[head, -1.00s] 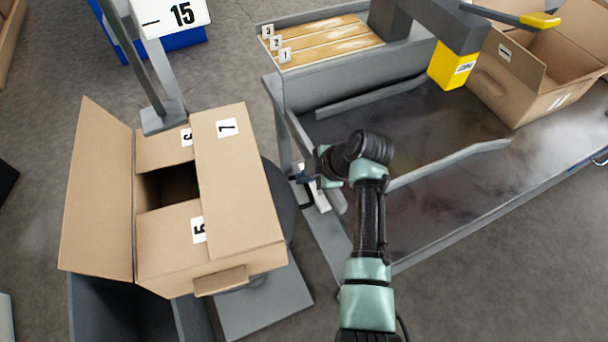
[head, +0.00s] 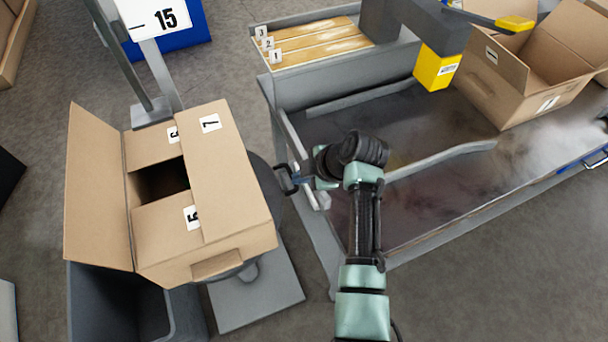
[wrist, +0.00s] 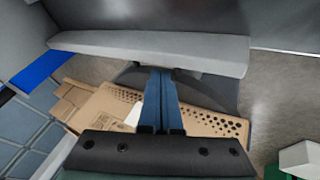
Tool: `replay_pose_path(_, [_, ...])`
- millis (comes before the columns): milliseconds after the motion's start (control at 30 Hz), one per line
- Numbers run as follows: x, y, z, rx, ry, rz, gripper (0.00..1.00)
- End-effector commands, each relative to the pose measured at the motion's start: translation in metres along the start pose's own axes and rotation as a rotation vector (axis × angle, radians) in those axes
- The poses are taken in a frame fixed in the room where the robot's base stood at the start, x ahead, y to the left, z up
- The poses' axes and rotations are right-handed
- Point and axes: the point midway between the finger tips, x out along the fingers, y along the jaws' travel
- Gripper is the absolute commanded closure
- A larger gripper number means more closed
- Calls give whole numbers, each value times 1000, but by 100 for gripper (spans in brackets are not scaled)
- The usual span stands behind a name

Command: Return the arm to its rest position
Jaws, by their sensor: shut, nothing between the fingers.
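My gripper (head: 287,180) is in the middle of the head view, at the end of my bent arm. It is over the gap between the open cardboard box on the left and the workbench's left edge. In the wrist view my gripper (wrist: 163,128) shows as two blue fingers side by side, closed together with nothing between them. Below the fingers lies a tan perforated panel (wrist: 215,124), partly hidden by the gripper. A grey bar (wrist: 150,45) runs across just beyond the fingertips.
The open cardboard box (head: 235,175) with numbered flaps stands left on a scale-like stand (head: 255,300). The workbench (head: 430,200) fills the right, with a yellow-headed tool (head: 434,68), wooden strips (head: 315,42) and another open box (head: 540,90). Bare floor (head: 510,290) lies at bottom right.

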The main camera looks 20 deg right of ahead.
Motion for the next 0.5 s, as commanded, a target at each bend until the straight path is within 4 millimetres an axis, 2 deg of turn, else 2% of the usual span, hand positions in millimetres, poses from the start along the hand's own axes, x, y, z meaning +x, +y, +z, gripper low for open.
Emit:
replay_pose_path(33, [-18, 3, 0, 1, -2, 6, 100])
replay_pose_path(200, [-53, 4, 2, 0, -2, 4, 100])
replay_pose_path(333, [-71, 5, 3, 0, -1, 4, 100])
replay_pose_path(500, [-81, 4, 4, 0, -1, 3, 100])
